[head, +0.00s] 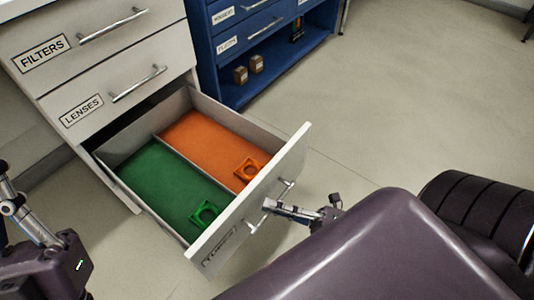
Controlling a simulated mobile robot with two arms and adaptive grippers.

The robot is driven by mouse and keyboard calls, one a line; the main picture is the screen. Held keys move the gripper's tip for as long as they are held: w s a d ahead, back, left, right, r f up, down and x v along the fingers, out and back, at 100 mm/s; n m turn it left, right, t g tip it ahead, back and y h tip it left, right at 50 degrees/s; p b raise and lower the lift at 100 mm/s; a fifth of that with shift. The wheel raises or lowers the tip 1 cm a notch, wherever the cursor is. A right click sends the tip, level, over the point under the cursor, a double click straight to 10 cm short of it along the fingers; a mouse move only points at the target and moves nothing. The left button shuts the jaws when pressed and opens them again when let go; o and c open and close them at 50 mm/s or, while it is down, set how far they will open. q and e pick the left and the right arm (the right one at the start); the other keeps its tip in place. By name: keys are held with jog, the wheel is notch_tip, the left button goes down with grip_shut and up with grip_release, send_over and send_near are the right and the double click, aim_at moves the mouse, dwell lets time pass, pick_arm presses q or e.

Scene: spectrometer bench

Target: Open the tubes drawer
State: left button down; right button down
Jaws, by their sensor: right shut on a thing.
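A white bottom drawer (240,222) stands pulled out from the cabinet below the LENSES drawer. Its front label (220,244) is too slanted to read. Inside are a green-floored and an orange-floored compartment, with a green square ring piece (206,213) and an orange one (248,169) near the front. My right gripper (271,206) is shut on the metal bar handle (287,186) of this drawer. Part of my left arm (45,262) shows at the lower left; its fingertips cannot be made out.
The FILTERS drawer (85,55) and LENSES drawer (135,102) above are shut. A blue cabinet (235,62) with drawers and an open shelf holding small brown items stands behind to the right. The floor (400,110) on the right is clear.

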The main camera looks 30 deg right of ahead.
jog(key=shift+d, duration=0.1)
jog(key=c, duration=2)
grip_release()
jog(key=shift+c, duration=0.2)
jog(key=shift+s, duration=0.1)
jog(key=v, duration=1.2)
jog(key=shift+f, duration=0.1)
